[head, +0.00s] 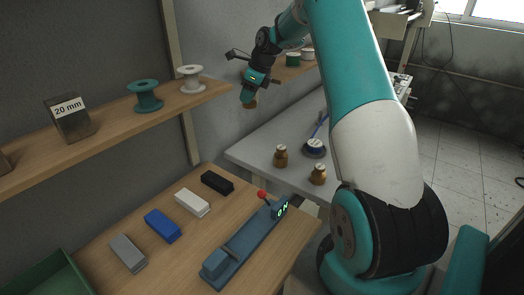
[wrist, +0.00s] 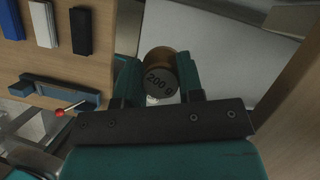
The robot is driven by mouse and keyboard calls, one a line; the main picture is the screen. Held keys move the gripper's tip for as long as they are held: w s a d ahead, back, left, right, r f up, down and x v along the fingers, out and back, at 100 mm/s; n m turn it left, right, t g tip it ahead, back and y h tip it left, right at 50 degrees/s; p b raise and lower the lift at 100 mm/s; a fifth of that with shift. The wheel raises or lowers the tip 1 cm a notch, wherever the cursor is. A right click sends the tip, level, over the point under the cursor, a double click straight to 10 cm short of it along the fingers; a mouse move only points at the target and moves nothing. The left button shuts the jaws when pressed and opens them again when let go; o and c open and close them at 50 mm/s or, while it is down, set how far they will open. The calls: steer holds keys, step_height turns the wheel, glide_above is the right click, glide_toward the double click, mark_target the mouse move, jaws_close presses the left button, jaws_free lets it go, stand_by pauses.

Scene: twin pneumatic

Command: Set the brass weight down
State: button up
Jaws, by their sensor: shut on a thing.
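My gripper (head: 251,92) is shut on a brass weight (head: 249,103), seen in the head view in front of the wall, left of the far shelf. In the wrist view the weight (wrist: 160,73) sits between the two fingers, its dark face marked "200 g". A pale surface lies behind it there, and the weight appears held in the air. Two other brass weights, one left (head: 281,157) and one right (head: 318,175), stand on the grey bench (head: 255,150) below.
The wooden table (head: 150,210) holds several coloured blocks and a blue fixture with a red knob (head: 262,195). A shelf (head: 130,120) with spools runs above. The bench's left part looks clear.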

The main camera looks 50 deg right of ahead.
step_height(320, 180, down, 18)
steer(key=p, duration=0.3)
steer(key=shift+d, duration=0.1)
steer(key=o, duration=1)
steer(key=shift+s+f, duration=0.1)
steer(key=shift+r, duration=0.25)
steer(key=b+v, duration=0.2)
steer(key=v, duration=0.9)
steer(key=shift+r, duration=0.4)
steer(key=shift+s, duration=0.1)
